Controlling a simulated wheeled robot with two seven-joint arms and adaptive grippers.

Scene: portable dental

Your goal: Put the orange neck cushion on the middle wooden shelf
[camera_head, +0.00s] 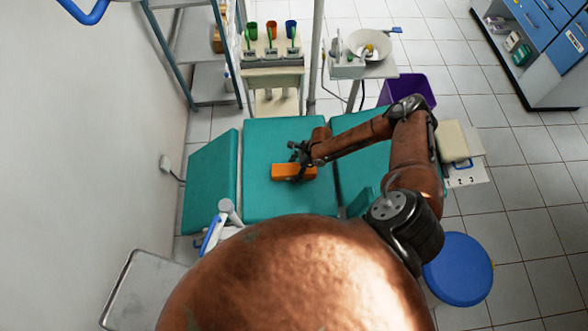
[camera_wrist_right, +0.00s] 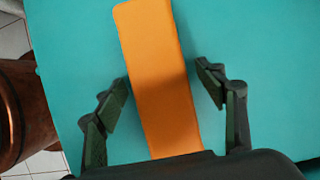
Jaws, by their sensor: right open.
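The orange neck cushion (camera_head: 288,172), a flat-looking block, lies on the teal padded couch (camera_head: 262,202) in the head view. In the right wrist view the cushion (camera_wrist_right: 158,75) runs lengthwise between the two dark fingers. My right gripper (camera_head: 299,158) is over the cushion. Its fingers (camera_wrist_right: 165,92) are open, one on each side, with teal showing between each finger and the cushion. My left gripper is not in view. A blue-framed rack (camera_head: 233,55) with pale shelves stands at the top left; I cannot tell which shelf is the middle wooden one.
A stand with coloured cups (camera_head: 272,78) and a stand with a white basin (camera_head: 370,46) are behind the couch. A purple bin (camera_head: 415,88), a blue stool (camera_head: 458,270) and a metal tray (camera_head: 143,292) surround it.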

